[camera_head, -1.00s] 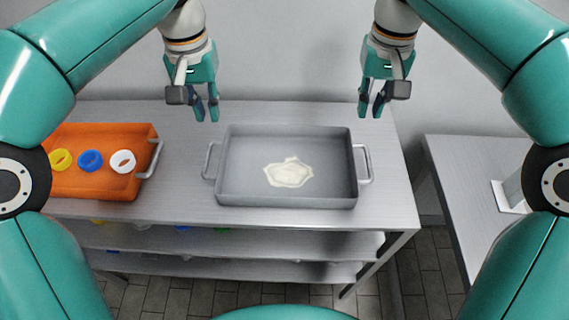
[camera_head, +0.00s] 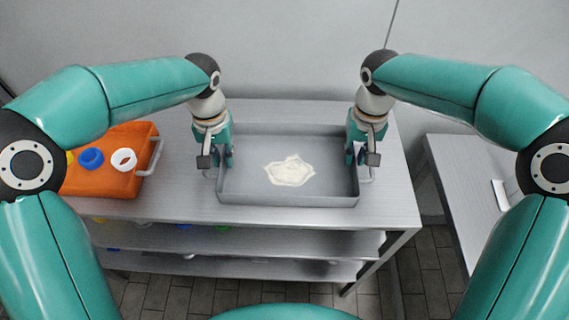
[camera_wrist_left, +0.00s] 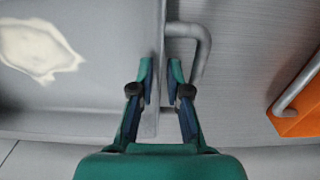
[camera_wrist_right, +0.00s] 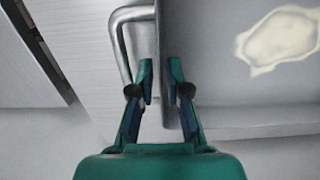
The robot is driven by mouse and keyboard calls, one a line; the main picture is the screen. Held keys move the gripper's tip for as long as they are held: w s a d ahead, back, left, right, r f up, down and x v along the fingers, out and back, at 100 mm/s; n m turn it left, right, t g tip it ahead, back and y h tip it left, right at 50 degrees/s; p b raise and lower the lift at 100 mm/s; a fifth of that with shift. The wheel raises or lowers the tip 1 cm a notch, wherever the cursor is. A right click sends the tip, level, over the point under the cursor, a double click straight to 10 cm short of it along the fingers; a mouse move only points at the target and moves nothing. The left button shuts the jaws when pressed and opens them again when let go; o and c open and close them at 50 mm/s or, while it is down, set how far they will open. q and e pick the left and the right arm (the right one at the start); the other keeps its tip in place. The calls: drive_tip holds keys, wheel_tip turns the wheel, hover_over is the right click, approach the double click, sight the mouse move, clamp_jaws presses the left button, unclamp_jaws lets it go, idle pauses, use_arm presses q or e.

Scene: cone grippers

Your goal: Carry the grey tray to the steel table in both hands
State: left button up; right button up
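The grey tray (camera_head: 290,199) lies flat on a metal table with lower shelves, a cream-coloured patch (camera_head: 290,171) on its floor. My left gripper (camera_head: 224,166) is at the tray's left end and my right gripper (camera_head: 356,161) at its right end. Both are open. In the left wrist view the fingertips (camera_wrist_left: 161,66) lie on either side of the end wall's rim, beside the handle (camera_wrist_left: 203,55). The right wrist view shows the same at the other end (camera_wrist_right: 161,66), beside its handle (camera_wrist_right: 119,45). I cannot tell how deep the fingers reach.
An orange tray (camera_head: 105,182) with several coloured rings stands left of the grey tray. A second steel table (camera_head: 465,175) stands at the right across a gap, with a small whitish object (camera_head: 500,195) on it. A wall rises behind.

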use_arm(q)
drive_tip(key=shift+f, duration=0.65)
use_arm(e)
drive_tip(key=shift+f, duration=0.65)
use_arm(q)
drive_tip(key=shift+c, duration=0.3)
use_arm(e)
drive_tip(key=shift+c, duration=0.3)
use_arm(q)
clamp_jaws()
use_arm(e)
clamp_jaws()
